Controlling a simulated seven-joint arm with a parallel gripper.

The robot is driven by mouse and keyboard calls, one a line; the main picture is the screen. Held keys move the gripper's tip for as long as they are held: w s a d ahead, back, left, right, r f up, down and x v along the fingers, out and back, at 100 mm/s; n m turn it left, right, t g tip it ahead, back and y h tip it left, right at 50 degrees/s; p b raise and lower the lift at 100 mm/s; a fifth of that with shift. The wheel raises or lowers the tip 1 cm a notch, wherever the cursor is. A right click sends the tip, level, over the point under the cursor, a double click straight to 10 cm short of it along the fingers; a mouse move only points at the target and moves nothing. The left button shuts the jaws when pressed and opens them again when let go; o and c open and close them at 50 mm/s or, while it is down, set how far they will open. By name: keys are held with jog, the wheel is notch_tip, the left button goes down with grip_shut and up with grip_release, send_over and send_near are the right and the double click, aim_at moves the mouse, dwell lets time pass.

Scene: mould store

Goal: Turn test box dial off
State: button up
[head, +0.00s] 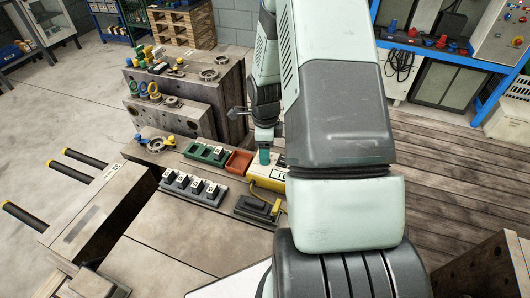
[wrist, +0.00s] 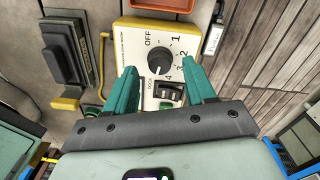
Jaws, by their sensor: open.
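The test box (wrist: 135,45) is cream with yellow sides. Its round black dial (wrist: 160,58) has OFF and the numbers 1 to 4 printed around it. A white mark on the dial seems to point towards the 4 side, away from OFF; I cannot tell the exact setting. My gripper (wrist: 161,71) is open and empty, its green fingers apart on either side of the dial's near side, touching nothing that I can make out. In the head view the test box (head: 258,183) lies on the bench below my gripper (head: 264,156), which hides the dial.
An orange-red tray (head: 239,162) and a green tray (head: 207,153) lie beside the box. A black-handled block (head: 252,210) with a yellow cable and a grey rack (head: 194,189) of black blocks stand nearby. Large steel moulds (head: 175,115) rise behind. Below the dial is a small black counter (wrist: 171,92).

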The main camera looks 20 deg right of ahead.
jog(key=shift+f, duration=0.8)
grip_shut()
